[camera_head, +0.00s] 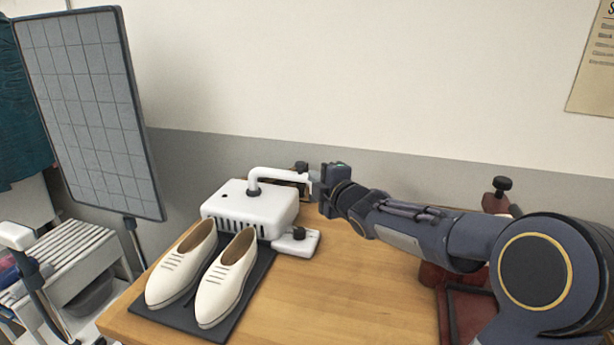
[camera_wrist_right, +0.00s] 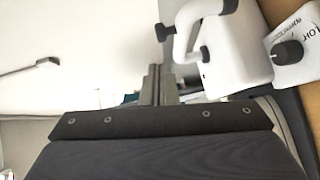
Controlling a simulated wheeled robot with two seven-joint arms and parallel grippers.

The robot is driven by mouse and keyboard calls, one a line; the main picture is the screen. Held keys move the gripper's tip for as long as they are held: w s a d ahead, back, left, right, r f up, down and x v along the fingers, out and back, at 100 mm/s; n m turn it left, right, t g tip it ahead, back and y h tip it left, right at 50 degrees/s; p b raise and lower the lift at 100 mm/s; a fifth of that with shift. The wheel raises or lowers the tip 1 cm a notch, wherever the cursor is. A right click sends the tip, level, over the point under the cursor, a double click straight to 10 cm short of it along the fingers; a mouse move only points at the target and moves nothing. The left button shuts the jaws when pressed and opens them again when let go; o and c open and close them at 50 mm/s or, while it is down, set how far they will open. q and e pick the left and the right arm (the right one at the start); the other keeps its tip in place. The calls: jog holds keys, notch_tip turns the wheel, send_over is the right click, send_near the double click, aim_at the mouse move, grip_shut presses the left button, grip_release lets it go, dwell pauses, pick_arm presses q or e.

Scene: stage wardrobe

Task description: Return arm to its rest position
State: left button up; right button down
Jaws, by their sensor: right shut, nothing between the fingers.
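My right arm (camera_head: 430,232) reaches in from the right over the wooden table. Its gripper (camera_head: 312,188) is beside the raised handle of a white slotted device (camera_head: 235,212). I cannot tell in the head view whether they touch. In the right wrist view the gripper's fingers (camera_wrist_right: 158,86) are together with nothing between them. The white device (camera_wrist_right: 225,60) stands just right of them there. My left gripper is not in view.
A pair of cream shoes (camera_head: 225,280) sits on a dark mat (camera_head: 245,307) on the table (camera_head: 345,305). A dark red stand (camera_head: 468,308) is partly hidden behind my right arm. A grid panel (camera_head: 85,110) and a slatted white rack (camera_head: 65,255) are at left. The table's front middle is clear.

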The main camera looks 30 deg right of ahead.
jog(key=shift+s+d+r+p, duration=0.1)
jog(key=shift+s+r+p, duration=0.1)
jog(key=shift+s, duration=1.25)
jog(key=shift+s+r+p, duration=0.15)
jog(key=shift+s+r, duration=0.05)
jog(key=shift+s, duration=1.25)
jog(key=s+a+f+m+g+y+p, duration=0.1)
jog(key=s+a+f+m+g+p, duration=0.1)
jog(key=s+a+m, duration=0.3)
jog(key=s+a+f+m+g+y+p, duration=0.2)
jog(key=s+a+f+m+g, duration=0.2)
jog(key=s+a, duration=0.4)
jog(key=s+a+f+m+g+y+p, duration=0.2)
jog(key=s+a+m+g, duration=0.3)
jog(key=s, duration=0.8)
jog(key=a+f+m, duration=0.1)
jog(key=a+m, duration=0.1)
jog(key=m, duration=0.1)
jog(key=shift+s+f, duration=0.25)
jog(key=shift+f, duration=0.1)
